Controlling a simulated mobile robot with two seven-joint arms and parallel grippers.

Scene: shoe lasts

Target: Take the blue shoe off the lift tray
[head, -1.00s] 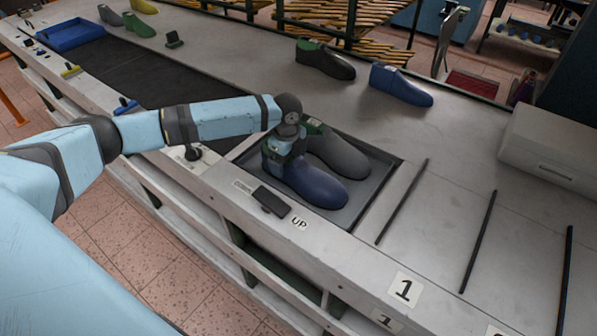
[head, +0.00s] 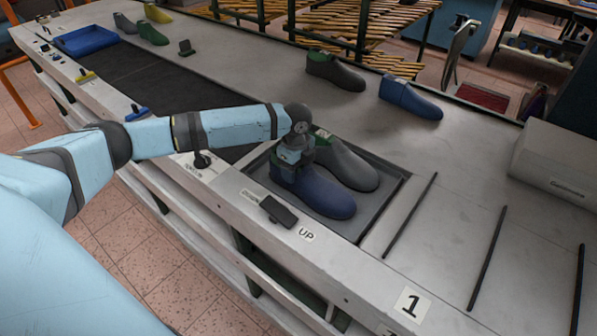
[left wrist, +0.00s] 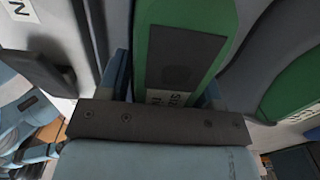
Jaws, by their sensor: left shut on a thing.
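The blue shoe (head: 325,193) lies in the lift tray (head: 377,210), on the near side, toe pointing to the lower right. A grey shoe (head: 350,165) with a green top lies beside it in the tray. My left gripper (head: 291,166) is down at the heel end of the blue shoe and shut on it. In the left wrist view the held shoe's green top (left wrist: 217,22) with a dark plate sits between the fingers. The grey shoe's green top (left wrist: 292,88) shows at the right there. My right gripper is not in view.
A black pedal-like switch (head: 279,212) sits at the tray's near edge. A pale box (head: 555,165) stands at right. The bench right of the tray has dark strips.

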